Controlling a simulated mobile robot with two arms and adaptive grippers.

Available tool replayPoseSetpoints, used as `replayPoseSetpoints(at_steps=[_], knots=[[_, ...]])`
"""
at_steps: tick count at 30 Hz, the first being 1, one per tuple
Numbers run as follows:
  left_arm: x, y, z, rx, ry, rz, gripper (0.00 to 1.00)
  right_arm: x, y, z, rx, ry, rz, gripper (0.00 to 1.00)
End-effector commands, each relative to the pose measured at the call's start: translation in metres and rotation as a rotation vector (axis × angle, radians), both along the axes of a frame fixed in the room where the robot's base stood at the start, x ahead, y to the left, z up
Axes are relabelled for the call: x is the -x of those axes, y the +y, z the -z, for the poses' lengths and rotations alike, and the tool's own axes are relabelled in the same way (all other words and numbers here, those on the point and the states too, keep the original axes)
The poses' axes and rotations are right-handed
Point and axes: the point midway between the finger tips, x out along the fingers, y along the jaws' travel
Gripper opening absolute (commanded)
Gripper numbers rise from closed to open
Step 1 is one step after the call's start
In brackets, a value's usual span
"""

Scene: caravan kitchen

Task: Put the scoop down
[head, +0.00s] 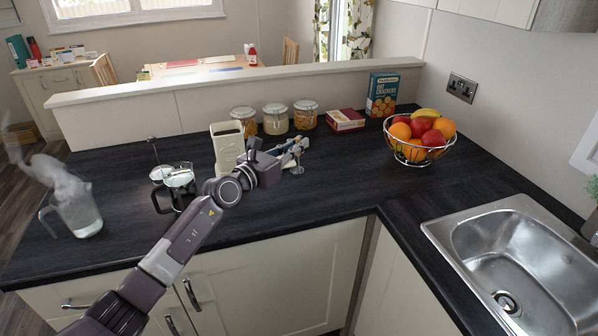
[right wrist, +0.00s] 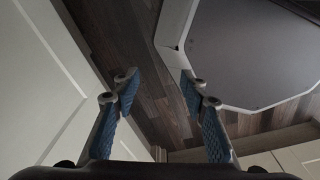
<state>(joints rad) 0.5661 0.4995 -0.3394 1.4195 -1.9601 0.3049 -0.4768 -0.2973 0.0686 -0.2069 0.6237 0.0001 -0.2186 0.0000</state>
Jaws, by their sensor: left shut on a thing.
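My left gripper (head: 292,154) is over the dark worktop in the head view, just right of the cream canister. It is shut on the scoop (head: 298,168), a small pale metal piece that shows below the fingers, close to the worktop. The fingers hide most of the scoop, and I cannot tell whether it touches the worktop. My right gripper (right wrist: 158,88) shows in the right wrist view with its blue-padded fingers wide apart and nothing between them, over a wood floor.
The cream canister (head: 229,150) and French press (head: 179,186) stand by my left arm. A steaming jug (head: 78,214) is far left. Jars (head: 275,120), a red box (head: 345,120) and a cracker box (head: 382,95) line the back. The fruit bowl (head: 418,154) is right. Worktop (head: 325,193) in front is clear.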

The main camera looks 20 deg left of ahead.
Motion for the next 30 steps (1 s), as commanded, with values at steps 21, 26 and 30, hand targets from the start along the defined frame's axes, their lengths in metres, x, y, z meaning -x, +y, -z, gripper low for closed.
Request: replayPoseSetpoints(at_steps=[21,26,30], knots=[[0.000,0.000,0.072,0.001,-0.002,-0.001,0.00,0.005,-0.016,0.044,0.019,0.008,0.005,0.40],[0.000,0.000,0.072,0.001,-0.002,0.000,0.00,0.005,-0.014,0.044,0.017,0.009,0.004,0.40],[0.000,0.000,0.077,0.001,-0.001,0.000,0.00,0.005,-0.011,0.049,0.014,0.008,0.002,0.40]])
